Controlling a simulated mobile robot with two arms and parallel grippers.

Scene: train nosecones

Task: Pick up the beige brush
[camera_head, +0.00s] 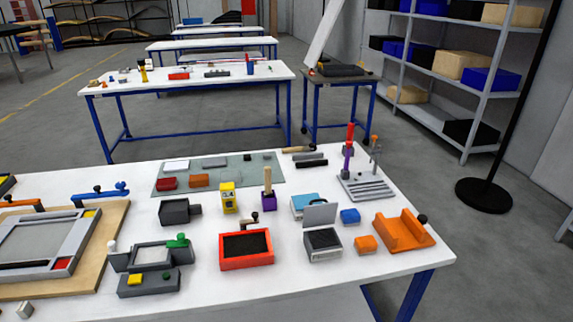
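A beige upright handle (267,178) stands in a small purple block (268,201) near the middle of the white table. It looks like a brush, but its lower end is hidden in the block. Another item with a beige handle (297,149) lies flat at the table's back edge; it is too small to tell whether it is a brush. Neither of my grippers shows in the head view.
A yellow device (228,198) and a grey block (178,211) stand left of the purple block. A red tray (247,262) and a grey open-lidded box (323,244) stand in front. A grey rack (365,185) with upright tools stands at right.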

